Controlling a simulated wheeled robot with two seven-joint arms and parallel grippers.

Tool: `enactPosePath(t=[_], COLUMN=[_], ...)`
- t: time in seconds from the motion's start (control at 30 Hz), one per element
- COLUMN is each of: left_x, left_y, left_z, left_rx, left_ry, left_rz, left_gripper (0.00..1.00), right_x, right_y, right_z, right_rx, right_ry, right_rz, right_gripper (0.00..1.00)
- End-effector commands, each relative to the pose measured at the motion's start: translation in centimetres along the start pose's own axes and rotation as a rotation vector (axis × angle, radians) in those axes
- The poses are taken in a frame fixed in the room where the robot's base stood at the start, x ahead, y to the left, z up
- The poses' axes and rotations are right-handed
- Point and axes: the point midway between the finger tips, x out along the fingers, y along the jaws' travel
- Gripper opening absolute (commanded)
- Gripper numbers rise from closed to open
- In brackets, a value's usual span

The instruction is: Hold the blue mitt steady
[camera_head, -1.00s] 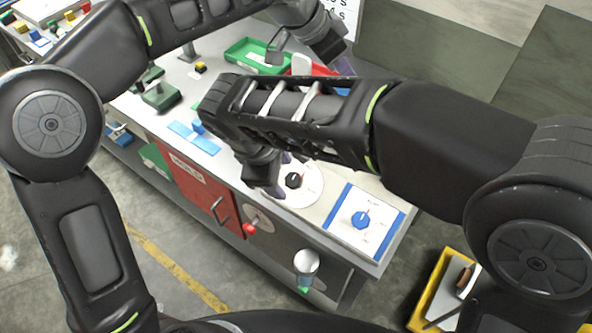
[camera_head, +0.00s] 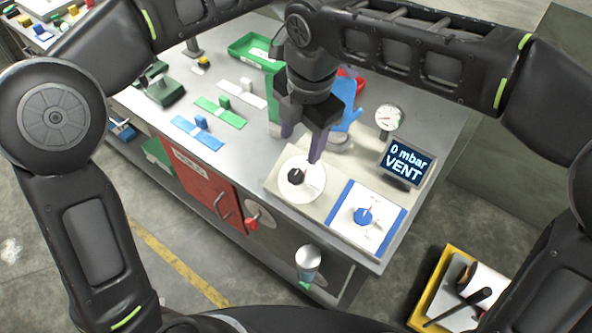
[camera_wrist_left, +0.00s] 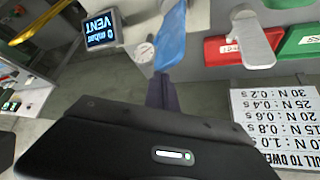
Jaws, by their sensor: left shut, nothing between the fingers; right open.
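The blue mitt (camera_head: 352,116) stands toward the back right of the bench, partly hidden behind my right gripper. In the left wrist view the mitt (camera_wrist_left: 171,40) hangs right at my left fingertips; I cannot tell whether they touch. My left gripper (camera_wrist_left: 161,88) is shut with nothing between its purple fingers; in the head view it is hidden behind my right arm. My right gripper (camera_head: 303,145) is open and empty, pointing down above the round white dial (camera_head: 288,193) with a black knob, left of and nearer than the mitt.
A gauge (camera_head: 389,117) and a display reading "0 mbar VENT" (camera_head: 408,161) stand right of the mitt. A blue knob plate (camera_head: 345,222) is at the front right. Green (camera_wrist_left: 303,40) and red (camera_wrist_left: 222,50) trays and a printed chart (camera_wrist_left: 275,115) are nearby.

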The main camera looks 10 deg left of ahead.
Motion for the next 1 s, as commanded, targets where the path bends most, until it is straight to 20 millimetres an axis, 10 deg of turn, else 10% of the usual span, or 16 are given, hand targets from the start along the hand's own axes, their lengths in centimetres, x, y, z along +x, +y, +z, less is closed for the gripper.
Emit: enactPosePath(t=[1.0], left_x=[0.7], left_y=[0.1], left_z=[0.8], left_rx=[-0.003], left_ry=[-0.02], left_rz=[0.01], left_gripper=[0.0], right_x=[12.2], right_y=[-0.1], right_z=[0.0], right_rx=[0.001], right_ry=[-0.001], right_rz=[-0.002], right_gripper=[0.55])
